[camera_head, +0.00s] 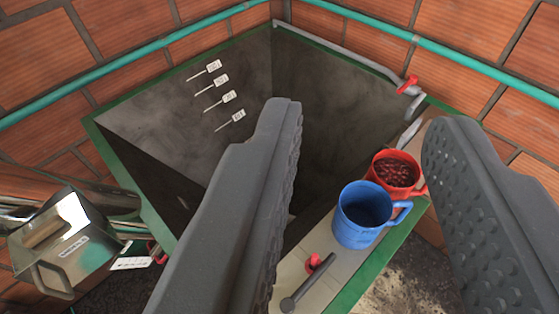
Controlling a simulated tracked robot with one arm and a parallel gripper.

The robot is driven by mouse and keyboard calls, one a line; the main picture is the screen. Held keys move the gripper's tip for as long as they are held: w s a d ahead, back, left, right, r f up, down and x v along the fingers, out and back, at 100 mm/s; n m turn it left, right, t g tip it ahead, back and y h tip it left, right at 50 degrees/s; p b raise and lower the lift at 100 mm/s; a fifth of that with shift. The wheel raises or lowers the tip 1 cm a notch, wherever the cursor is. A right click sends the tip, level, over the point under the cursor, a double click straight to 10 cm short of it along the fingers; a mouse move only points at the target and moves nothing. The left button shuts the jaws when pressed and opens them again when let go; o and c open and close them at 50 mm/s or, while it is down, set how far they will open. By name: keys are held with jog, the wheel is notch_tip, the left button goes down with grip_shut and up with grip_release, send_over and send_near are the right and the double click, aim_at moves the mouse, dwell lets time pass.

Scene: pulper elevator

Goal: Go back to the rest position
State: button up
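My gripper (362,135) shows as two large dark grey fingers with textured inner faces. The fingers stand wide apart with nothing between their tips, so it is open and empty. Beyond and between them, a blue mug (357,232) and a red mug (404,164) stand side by side on a light ledge at the tank's edge. The red mug holds dark red cherries or beans. The blue mug looks empty, though its bottom is in shade. The right finger is close to the red mug's handle in the picture; I cannot tell the depth between them.
A grey tank (190,140) with a green rim fills the middle, with level tags (222,80) on its wall. A metal box (62,245) stands at left. A red valve (408,84) and a grey lever (307,284) sit at the edge. Brick walls carry teal pipes (450,53).

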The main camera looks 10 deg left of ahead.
jog(key=shift+d, duration=0.1)
notch_tip(320, 180, down, 13)
jog(key=b, duration=1.2)
jog(key=shift+r, duration=0.2)
